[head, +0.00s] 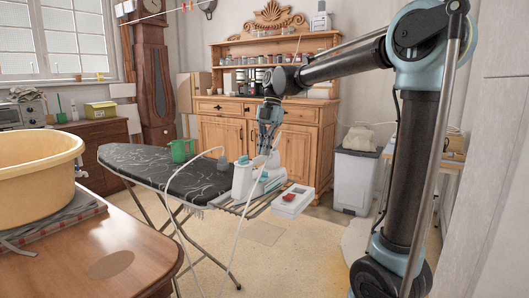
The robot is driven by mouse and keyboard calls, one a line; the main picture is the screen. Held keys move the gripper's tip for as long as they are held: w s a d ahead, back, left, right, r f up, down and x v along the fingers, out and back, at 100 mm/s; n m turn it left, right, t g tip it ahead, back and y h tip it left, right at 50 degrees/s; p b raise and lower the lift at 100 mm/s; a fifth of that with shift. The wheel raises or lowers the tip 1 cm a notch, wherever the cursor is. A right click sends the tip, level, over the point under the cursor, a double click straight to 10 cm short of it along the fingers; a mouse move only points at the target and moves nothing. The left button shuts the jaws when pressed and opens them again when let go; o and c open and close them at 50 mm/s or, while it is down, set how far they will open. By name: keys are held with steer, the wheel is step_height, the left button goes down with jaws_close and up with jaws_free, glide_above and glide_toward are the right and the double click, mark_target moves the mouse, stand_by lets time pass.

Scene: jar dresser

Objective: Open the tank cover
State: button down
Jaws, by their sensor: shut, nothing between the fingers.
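A white and turquoise steam iron (250,178) stands at the right end of a black patterned ironing board (150,170). My gripper (265,152) points down from my arm, directly over or just behind the top of the iron in the picture. Its fingers look narrow and closed, with nothing seen between them. I cannot tell whether the fingertips touch the iron. The tank cover is too small to make out and may be partly hidden by my gripper.
A green jug (181,151) stands on the board. A white box with a red switch (292,201) sits at its right end, with a pale cord near it. A wooden dresser (222,140) with jars stands behind. A yellow basin (35,165) is at left.

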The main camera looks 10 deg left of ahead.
mark_target(258, 180)
steer(key=x, duration=0.7)
steer(key=shift+s+f, duration=0.1)
steer(key=shift+f, duration=0.2)
steer(key=shift+a, duration=0.15)
